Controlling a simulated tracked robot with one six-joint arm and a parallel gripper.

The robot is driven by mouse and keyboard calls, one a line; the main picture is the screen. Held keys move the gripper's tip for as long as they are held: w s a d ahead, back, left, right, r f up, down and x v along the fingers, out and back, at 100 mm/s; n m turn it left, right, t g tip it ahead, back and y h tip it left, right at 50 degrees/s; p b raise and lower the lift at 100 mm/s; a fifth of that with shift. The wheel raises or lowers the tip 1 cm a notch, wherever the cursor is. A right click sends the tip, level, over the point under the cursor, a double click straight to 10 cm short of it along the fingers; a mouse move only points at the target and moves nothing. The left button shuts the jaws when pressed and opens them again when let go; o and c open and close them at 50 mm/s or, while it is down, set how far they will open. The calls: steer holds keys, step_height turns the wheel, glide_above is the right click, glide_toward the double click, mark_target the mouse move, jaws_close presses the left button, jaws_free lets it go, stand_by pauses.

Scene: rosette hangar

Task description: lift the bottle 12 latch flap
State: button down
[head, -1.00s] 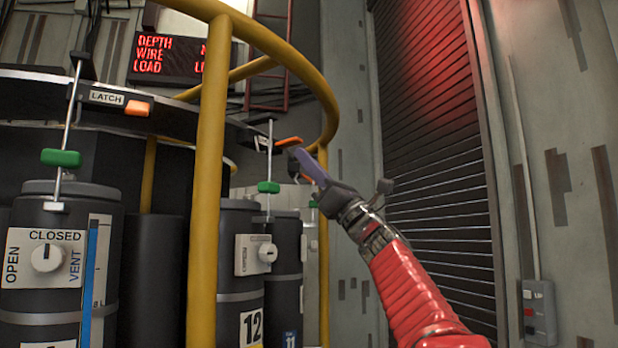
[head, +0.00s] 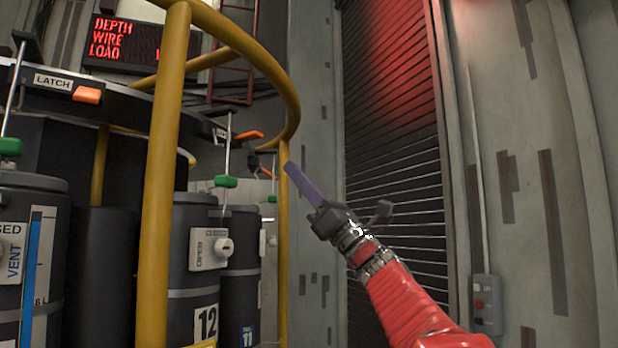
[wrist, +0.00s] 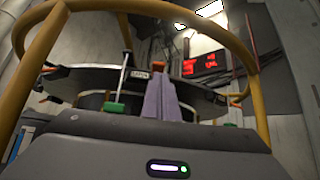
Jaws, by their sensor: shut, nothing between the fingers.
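Bottle 12 (head: 193,262) is a dark cylinder with a 12 label, standing behind the yellow railing. Above it, the orange latch flap (head: 248,135) sticks out to the right from the ring edge, near the top of a thin rod with a green grip (head: 225,181). My gripper (head: 291,170) has purple fingers pressed together with nothing between them. In the head view its tips are right of and a little below the flap, apart from it. In the wrist view the shut fingers (wrist: 161,100) point ahead, with an orange patch (wrist: 187,67) beyond their tips; I cannot tell which flap that is.
The yellow railing (head: 163,170) has an upright and a curved top rail close to the flap. Another orange flap (head: 87,94) sits beside a LATCH label at left. Bottle 11 (head: 240,270) stands beside bottle 12. Free room lies before the shutter (head: 392,130).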

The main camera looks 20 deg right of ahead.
steer(key=shift+s+d+f, duration=0.2)
steer(key=shift+s+d, duration=0.75)
